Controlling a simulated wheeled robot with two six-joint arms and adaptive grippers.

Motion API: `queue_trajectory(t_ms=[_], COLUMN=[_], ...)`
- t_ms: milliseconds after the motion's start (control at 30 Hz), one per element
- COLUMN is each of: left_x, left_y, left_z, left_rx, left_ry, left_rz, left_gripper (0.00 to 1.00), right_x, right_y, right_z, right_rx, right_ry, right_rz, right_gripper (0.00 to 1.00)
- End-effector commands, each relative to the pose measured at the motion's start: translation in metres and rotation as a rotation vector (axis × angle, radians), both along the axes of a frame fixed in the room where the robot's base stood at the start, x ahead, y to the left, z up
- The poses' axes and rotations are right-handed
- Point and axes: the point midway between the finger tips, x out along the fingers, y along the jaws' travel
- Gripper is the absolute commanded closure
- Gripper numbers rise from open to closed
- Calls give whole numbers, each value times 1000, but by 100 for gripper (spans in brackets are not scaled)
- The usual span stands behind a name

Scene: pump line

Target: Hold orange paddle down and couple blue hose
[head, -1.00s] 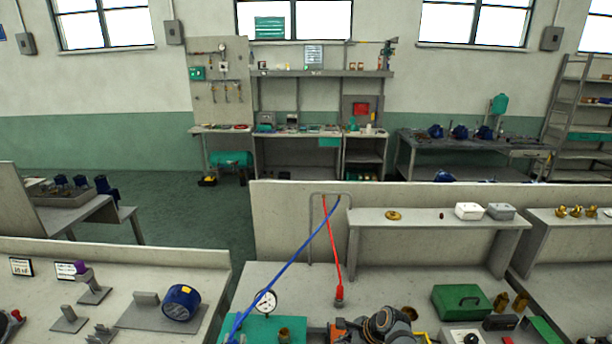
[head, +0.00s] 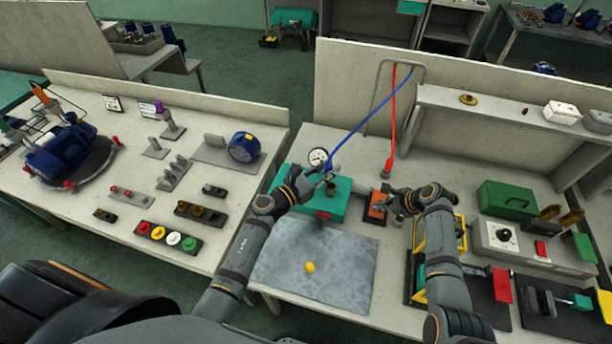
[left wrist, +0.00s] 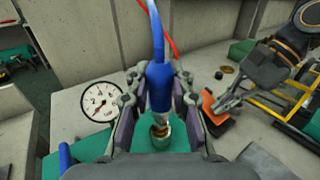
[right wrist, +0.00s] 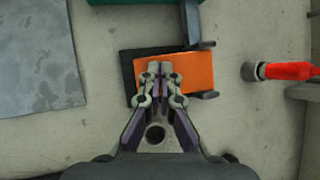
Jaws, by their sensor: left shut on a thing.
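My left gripper (head: 328,176) is shut on the blue hose's end (left wrist: 159,84), held upright. Its metal tip is right above the brass port (left wrist: 160,132) on the teal block (head: 345,200); I cannot tell whether they are joined. The blue hose (head: 362,115) runs up to the rack. The orange paddle (head: 377,208) is on a dark base to the right of the block. My right gripper (right wrist: 160,72) has its fingertips together over the paddle, which also shows in the right wrist view (right wrist: 192,72). They seem to touch it; contact is partly hidden.
A pressure gauge (head: 318,156) stands behind the block, close to my left gripper. A red hose (head: 391,130) hangs behind the paddle. A yellow frame (head: 460,235) stands to the right.

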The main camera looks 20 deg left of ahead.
Motion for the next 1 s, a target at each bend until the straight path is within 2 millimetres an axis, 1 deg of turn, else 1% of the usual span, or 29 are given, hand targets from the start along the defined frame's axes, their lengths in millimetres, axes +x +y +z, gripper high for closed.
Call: queue_trajectory(t_ms=[33,100,300,533,800,1000], left_x=[8,15,22,22,22,22], left_y=[-3,-8,-12,-13,-13,-13], left_z=[-4,-9,-18,-21,-33,-33], left_rx=[2,0,-1,-3,-4,-3], left_ry=[0,0,-1,-2,-1,-2], left_rz=[-50,-112,-202,-209,-208,-207], left_gripper=[100,100,100,100,100,100], right_x=[-2,-2,-2,-2,-1,-1], right_y=[-1,-1,0,0,0,0], right_z=[-3,-3,-3,-2,-2,-2], right_rx=[-2,-2,-1,-1,-1,-2], right_ry=[6,5,5,5,5,4], right_rz=[0,0,0,0,0,1], right_gripper=[100,100,100,100,100,100])
